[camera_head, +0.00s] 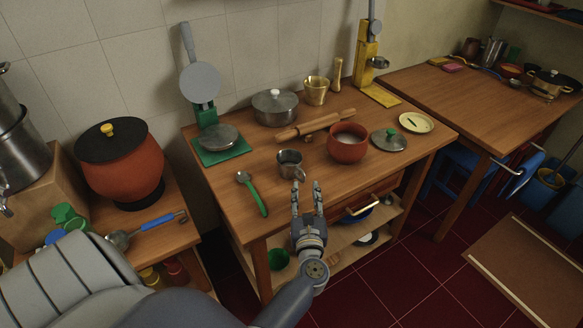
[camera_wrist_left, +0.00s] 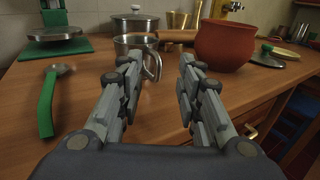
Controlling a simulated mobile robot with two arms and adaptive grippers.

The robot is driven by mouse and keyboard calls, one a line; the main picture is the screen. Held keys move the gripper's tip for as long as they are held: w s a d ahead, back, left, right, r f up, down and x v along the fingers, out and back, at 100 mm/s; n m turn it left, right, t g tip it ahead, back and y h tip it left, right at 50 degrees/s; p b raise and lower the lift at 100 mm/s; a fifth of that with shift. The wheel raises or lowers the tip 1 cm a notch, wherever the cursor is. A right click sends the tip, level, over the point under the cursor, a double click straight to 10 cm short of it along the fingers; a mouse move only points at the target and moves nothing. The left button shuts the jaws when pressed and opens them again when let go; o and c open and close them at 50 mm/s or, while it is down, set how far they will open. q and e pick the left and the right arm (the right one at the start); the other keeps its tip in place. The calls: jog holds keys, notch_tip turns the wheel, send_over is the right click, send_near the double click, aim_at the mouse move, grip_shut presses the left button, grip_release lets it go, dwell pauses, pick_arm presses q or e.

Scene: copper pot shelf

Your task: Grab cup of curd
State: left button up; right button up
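A small metal cup with a handle (camera_head: 290,163) stands upright near the front of the wooden table; I cannot tell what is in it. It also shows in the left wrist view (camera_wrist_left: 128,44), just beyond the left finger, with its handle between the fingertips. A reddish clay pot (camera_head: 346,150) with pale contents like curd stands right of the cup, and in the wrist view (camera_wrist_left: 224,48) beyond the right finger. My left gripper (camera_head: 306,190) is open and empty at the table's front edge, pointing toward the cup and touching neither. My right gripper is out of view.
A green-handled ladle (camera_head: 254,195) lies left of the cup. A rolling pin (camera_head: 315,125), a lidded steel pot (camera_head: 275,107) and a brass tumbler (camera_head: 316,91) are behind. A lid (camera_head: 389,140) lies right of the clay pot. Bare tabletop shows in front of the cup.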

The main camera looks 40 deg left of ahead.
aim_at(304, 176)
pick_arm(q)
jog(key=x, duration=0.6)
jog(key=shift+f, duration=0.35)
jog(key=shift+s, duration=0.1)
grip_shut()
